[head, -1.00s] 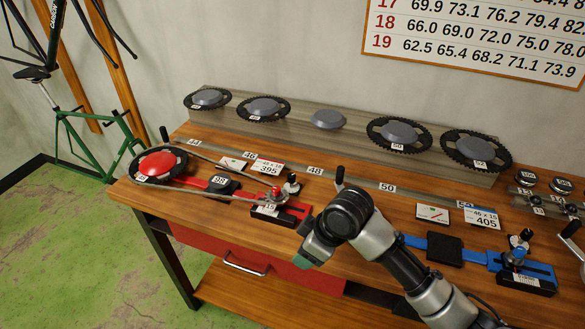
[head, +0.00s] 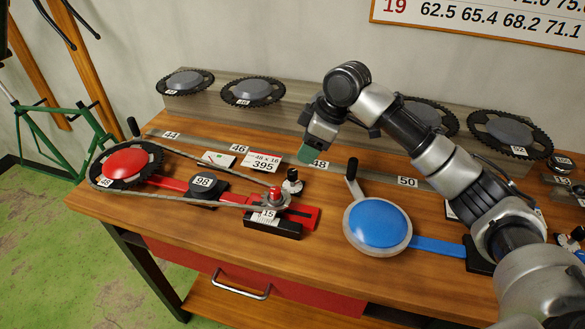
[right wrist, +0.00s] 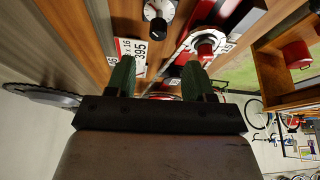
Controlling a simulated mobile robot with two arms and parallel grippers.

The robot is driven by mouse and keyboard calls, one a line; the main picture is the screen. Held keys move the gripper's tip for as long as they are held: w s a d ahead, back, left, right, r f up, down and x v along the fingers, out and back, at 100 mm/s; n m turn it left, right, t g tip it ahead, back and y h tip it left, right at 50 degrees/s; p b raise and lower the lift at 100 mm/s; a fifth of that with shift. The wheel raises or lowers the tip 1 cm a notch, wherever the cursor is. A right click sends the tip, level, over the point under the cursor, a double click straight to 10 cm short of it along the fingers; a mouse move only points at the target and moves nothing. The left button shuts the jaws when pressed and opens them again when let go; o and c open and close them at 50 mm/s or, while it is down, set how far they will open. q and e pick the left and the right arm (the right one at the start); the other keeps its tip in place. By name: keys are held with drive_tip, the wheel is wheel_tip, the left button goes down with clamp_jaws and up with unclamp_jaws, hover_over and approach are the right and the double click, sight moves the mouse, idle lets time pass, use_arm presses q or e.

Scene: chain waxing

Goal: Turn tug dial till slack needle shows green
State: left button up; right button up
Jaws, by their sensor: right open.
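The red rig carries a chain (head: 205,158) around a chainring with a red cap (head: 126,162) and a small cog with a red top (head: 274,196). A knob (head: 292,183), likely the tug dial, stands beside the cog; it shows as a dark dial with a white pointer in the right wrist view (right wrist: 158,12). The small white slack gauge (head: 218,159) lies behind the chain; its needle is too small to read. My right gripper (head: 307,154) is open and empty, above the bench behind the knob; its green fingertips show in the right wrist view (right wrist: 158,78). My left gripper is out of view.
A blue-capped disc with a crank (head: 380,222) lies right of the red rig. Several chainrings sit on the back ledge (head: 290,115). A 395 card (head: 262,159) stands near the gauge. The bench front (head: 195,240) is clear.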

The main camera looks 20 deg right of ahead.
sight(293, 171)
drive_tip(key=x, duration=0.9)
drive_tip(key=shift+w+d+p, duration=0.1)
drive_tip(key=shift+p, duration=0.3)
drive_tip(key=shift+r, duration=0.1)
drive_tip(key=c, duration=0.9)
